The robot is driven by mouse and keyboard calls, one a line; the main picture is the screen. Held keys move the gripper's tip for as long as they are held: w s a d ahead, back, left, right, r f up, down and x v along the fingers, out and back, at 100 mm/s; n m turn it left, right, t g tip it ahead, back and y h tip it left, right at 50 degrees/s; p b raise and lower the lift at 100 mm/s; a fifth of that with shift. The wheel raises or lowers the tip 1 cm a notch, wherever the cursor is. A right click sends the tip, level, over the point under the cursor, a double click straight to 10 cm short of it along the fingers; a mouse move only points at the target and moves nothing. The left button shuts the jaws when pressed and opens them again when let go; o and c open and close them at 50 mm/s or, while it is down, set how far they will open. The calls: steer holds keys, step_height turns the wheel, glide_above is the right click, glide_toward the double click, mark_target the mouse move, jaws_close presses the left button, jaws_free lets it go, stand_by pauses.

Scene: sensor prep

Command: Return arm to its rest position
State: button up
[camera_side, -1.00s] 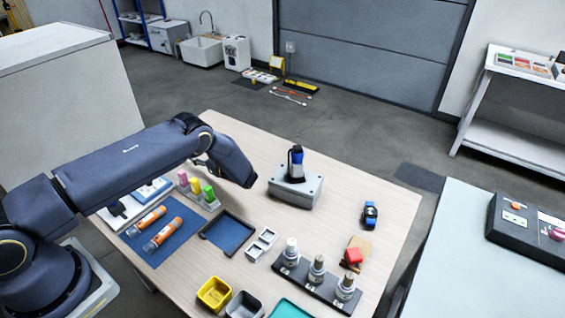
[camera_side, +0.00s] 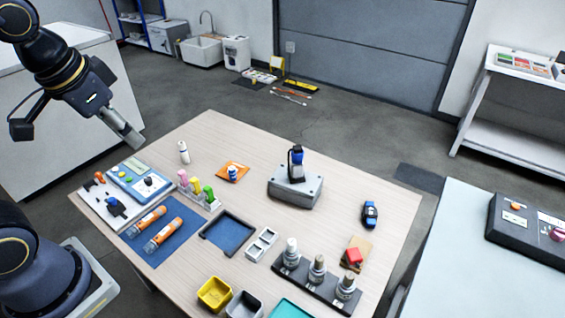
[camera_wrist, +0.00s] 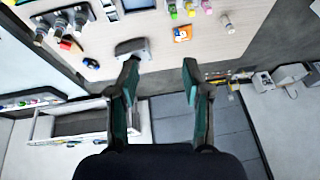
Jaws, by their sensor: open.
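My gripper (camera_side: 125,130) is raised at the upper left in the side view, off the table's left back edge and above its surface. In the wrist view my gripper (camera_wrist: 160,80) shows two fingers spread apart with nothing between them. The wooden table (camera_side: 330,165) stands below and to the right of it. A grey box (camera_side: 295,190) with a dark blue-topped device (camera_side: 296,163) on it stands near the table's back. A white bottle (camera_side: 184,152) and an orange pad (camera_side: 232,171) bearing a small blue-and-white item lie at the back left.
Colored pegs in a rack (camera_side: 200,193), orange tubes on a blue mat (camera_side: 157,229), a dark tray (camera_side: 228,233), a row of bottles (camera_side: 318,268) and a yellow bin (camera_side: 214,293) crowd the table. A white cabinet (camera_side: 60,130) stands behind my arm.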

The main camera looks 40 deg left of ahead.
steer(key=shift+s+d+n+t+h, duration=0.5)
steer(key=shift+s+d+t, duration=0.2)
steer(key=shift+s+d, duration=0.45)
steer(key=shift+s+a, duration=0.1)
stand_by(0.4)
